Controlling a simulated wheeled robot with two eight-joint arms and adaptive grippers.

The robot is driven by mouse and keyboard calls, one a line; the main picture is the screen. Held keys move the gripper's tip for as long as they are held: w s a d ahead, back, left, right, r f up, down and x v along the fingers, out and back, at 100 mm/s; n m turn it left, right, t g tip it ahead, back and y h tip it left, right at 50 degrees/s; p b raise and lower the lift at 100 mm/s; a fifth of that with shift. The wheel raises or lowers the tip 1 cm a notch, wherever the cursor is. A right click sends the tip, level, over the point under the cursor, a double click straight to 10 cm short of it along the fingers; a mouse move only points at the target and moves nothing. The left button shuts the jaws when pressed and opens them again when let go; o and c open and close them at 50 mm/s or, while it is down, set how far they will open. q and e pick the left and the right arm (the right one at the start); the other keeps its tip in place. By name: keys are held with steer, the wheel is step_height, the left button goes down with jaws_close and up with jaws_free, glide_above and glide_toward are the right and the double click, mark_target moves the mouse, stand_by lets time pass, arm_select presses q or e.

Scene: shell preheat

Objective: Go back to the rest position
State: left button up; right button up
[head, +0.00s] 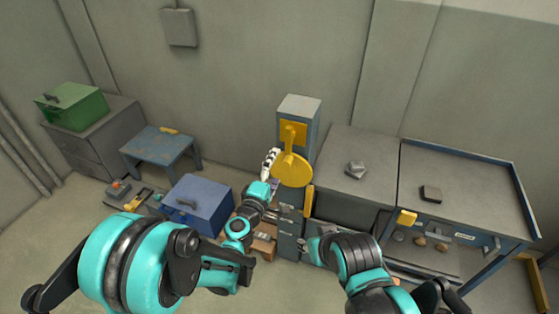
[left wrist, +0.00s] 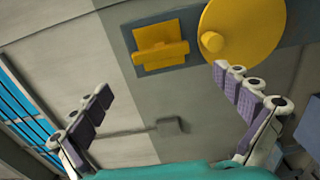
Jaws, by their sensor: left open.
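My left gripper (head: 270,160) is raised beside the left edge of the yellow disc (head: 292,171) on the tall grey post (head: 299,107). In the left wrist view my left gripper (left wrist: 164,84) has its two padded fingers spread wide, with nothing between them. The disc (left wrist: 245,30) and its knob (left wrist: 212,41) are beyond the right finger there. I cannot tell whether the finger touches the disc. The right arm (head: 350,255) is bent low at the front of the benches. Its fingers cannot be made out clearly.
A blue box (head: 200,205) and a blue table (head: 160,150) stand to the left. A green box (head: 72,106) sits on a grey cabinet (head: 110,140). Grey benches (head: 345,180) and a blue-framed table (head: 465,180) stand to the right. Some floor is clear at the lower left.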

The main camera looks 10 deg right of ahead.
stand_by(0.4)
arm_select(q)
steer(key=s+a+r+m+g+y, duration=0.1)
steer(key=s+a+r+m+g, duration=0.35)
steer(key=s+a+m, duration=0.45)
steer(key=s+a+f+m+g+y, duration=0.1)
steer(key=s+a+f+y, duration=0.2)
steer(key=s+a, duration=0.5)
steer(key=s+a+f+m+g+y, duration=0.1)
steer(key=s+a+y, duration=0.5)
steer(key=a, duration=0.8)
step_height(320, 180, down, 2)
steer(key=s+g, duration=0.1)
steer(key=s, duration=0.1)
steer(key=shift+s+a+f, duration=0.2)
steer(key=shift+s+a, duration=0.1)
steer(key=shift+a, duration=0.1)
